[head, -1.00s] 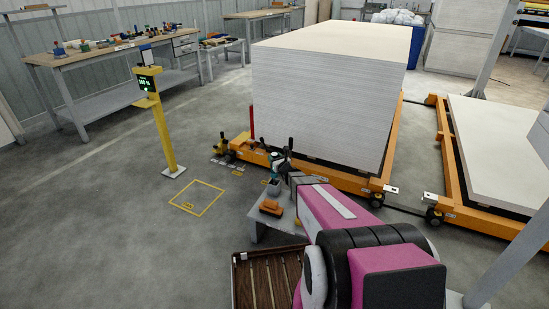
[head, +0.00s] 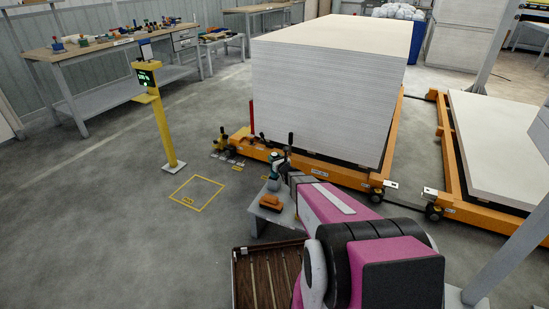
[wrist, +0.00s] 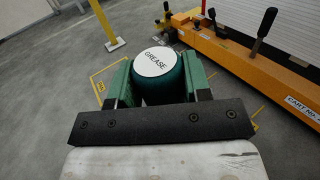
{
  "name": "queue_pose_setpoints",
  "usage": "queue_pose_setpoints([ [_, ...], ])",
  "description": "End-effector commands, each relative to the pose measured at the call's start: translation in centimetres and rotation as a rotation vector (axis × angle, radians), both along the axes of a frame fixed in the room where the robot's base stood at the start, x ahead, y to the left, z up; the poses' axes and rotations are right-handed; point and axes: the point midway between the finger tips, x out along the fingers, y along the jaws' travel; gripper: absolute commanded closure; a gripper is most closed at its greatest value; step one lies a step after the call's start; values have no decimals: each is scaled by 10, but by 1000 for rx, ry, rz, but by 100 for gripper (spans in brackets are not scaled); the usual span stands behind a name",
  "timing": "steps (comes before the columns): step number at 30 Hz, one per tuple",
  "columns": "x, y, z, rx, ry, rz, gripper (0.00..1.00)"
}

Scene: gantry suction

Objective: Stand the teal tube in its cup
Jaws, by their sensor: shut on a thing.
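The teal tube (wrist: 160,83) has a white round end marked GREASE, which faces the wrist camera. My gripper (wrist: 158,75) is shut on it, with one green finger on each side. The far end of the tube is hidden below its face.
A slatted brown tray (head: 236,280) is in front. An orange cart (head: 330,172) with a tall white board stack (head: 315,90) stands close behind. A yellow post (head: 166,130) stands left, with open floor around the yellow floor square (head: 181,205).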

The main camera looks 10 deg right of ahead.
Motion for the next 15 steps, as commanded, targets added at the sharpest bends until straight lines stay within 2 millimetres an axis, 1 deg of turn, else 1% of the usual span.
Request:
queue_pose_setpoints([
  [15, 0, 0, -16, 2, -2, 1, 84],
])
